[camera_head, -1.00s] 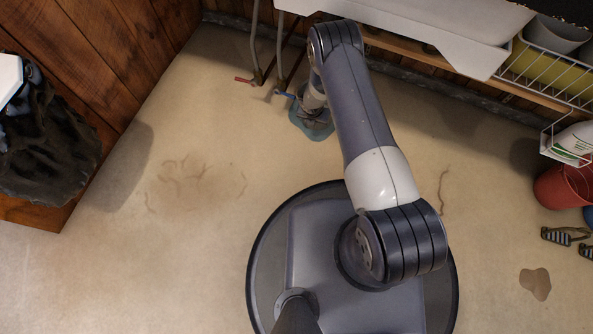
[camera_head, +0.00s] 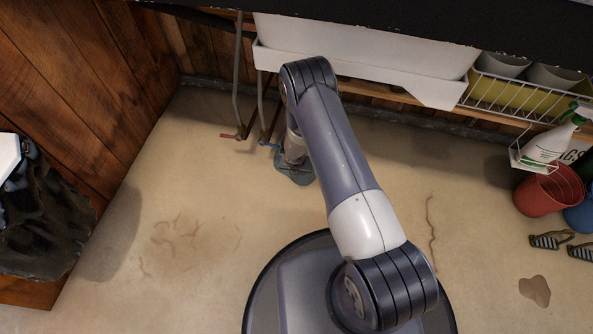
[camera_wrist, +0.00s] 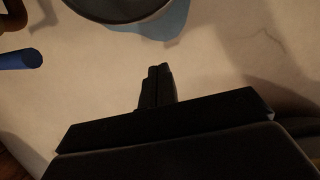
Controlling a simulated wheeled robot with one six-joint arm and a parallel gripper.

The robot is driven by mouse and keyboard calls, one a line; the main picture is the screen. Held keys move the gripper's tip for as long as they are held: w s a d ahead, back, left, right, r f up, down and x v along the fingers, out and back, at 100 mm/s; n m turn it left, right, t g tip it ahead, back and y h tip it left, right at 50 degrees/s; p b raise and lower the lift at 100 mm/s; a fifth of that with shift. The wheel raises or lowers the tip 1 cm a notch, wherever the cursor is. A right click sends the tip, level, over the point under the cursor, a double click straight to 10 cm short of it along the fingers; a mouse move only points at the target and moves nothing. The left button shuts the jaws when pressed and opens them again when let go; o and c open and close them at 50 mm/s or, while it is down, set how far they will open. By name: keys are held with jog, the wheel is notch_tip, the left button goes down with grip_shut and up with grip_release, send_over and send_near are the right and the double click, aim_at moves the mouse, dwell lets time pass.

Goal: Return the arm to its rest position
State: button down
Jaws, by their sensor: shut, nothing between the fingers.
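My arm reaches up and away from my base in the head view, bends at the far joint and drops toward the floor under the sink. My gripper (camera_wrist: 158,72) shows in the wrist view with its two dark fingers together and nothing between them. In the head view the lower end of the arm is over a bluish wet patch (camera_head: 303,178) near the wall pipes; the fingers are not clear there. The same patch (camera_wrist: 170,22) lies beyond the fingertips in the wrist view.
Two pipes with a red handle (camera_head: 230,136) and a blue handle (camera_head: 268,144) stand close to the arm's end. A white sink (camera_head: 370,50) is above. A red bucket (camera_head: 546,192) and spray bottle (camera_head: 548,145) stand right. Open floor lies left, with a brown stain (camera_head: 535,290) right.

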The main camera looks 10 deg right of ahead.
jog(key=shift+p+v, duration=0.4)
jog(key=shift+v, duration=1.25)
